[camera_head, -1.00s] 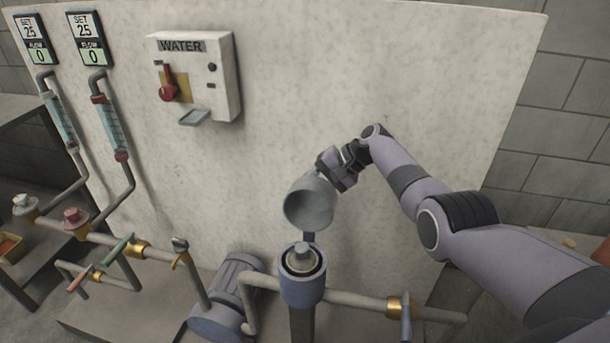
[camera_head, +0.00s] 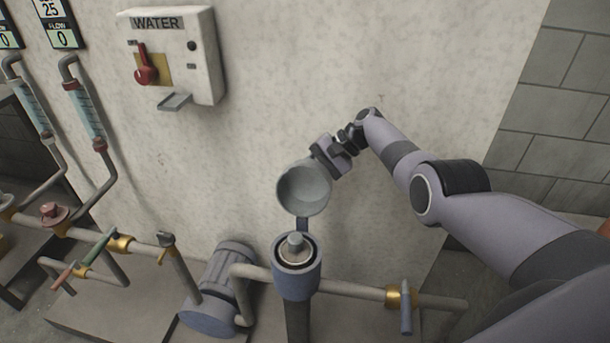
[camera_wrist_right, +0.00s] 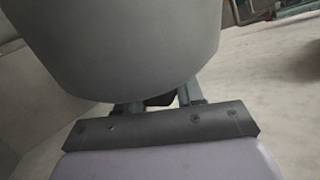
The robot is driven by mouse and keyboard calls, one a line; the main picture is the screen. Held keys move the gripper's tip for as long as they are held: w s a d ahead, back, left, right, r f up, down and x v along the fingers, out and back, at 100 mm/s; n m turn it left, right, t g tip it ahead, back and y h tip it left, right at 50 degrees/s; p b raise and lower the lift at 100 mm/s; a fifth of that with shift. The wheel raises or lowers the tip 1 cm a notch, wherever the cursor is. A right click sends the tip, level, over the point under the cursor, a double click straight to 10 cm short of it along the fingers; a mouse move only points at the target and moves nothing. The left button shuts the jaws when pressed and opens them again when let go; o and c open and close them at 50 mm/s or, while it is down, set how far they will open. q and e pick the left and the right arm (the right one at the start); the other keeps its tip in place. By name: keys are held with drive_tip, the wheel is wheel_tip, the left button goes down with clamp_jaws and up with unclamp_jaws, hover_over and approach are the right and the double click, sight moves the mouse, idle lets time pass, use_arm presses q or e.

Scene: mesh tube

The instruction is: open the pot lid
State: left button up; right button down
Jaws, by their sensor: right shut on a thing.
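The grey pot lid (camera_head: 304,188) is tipped up on its hinge behind the blue-grey pot (camera_head: 297,275), its hollow inside facing me. The pot's top is uncovered, and a pale ring and a grey knob (camera_head: 295,243) show inside it. My right gripper (camera_head: 323,160) is at the lid's upper right edge, shut on it. In the right wrist view the lid (camera_wrist_right: 120,40) fills the upper part and hides most of the fingers (camera_wrist_right: 158,103). My left gripper is not in view.
A white WATER box (camera_head: 172,55) with a red lever hangs on the panel, upper left. A blue-grey motor (camera_head: 222,285) lies left of the pot. Pipes with valves run to both sides; a blue-handled valve (camera_head: 405,310) is at right. The panel stands close behind the lid.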

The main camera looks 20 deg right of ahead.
drive_tip(key=c, duration=0.8)
unclamp_jaws()
drive_tip(key=shift+f, duration=0.1)
drive_tip(key=p+v, duration=0.2)
drive_tip(key=v, duration=0.5)
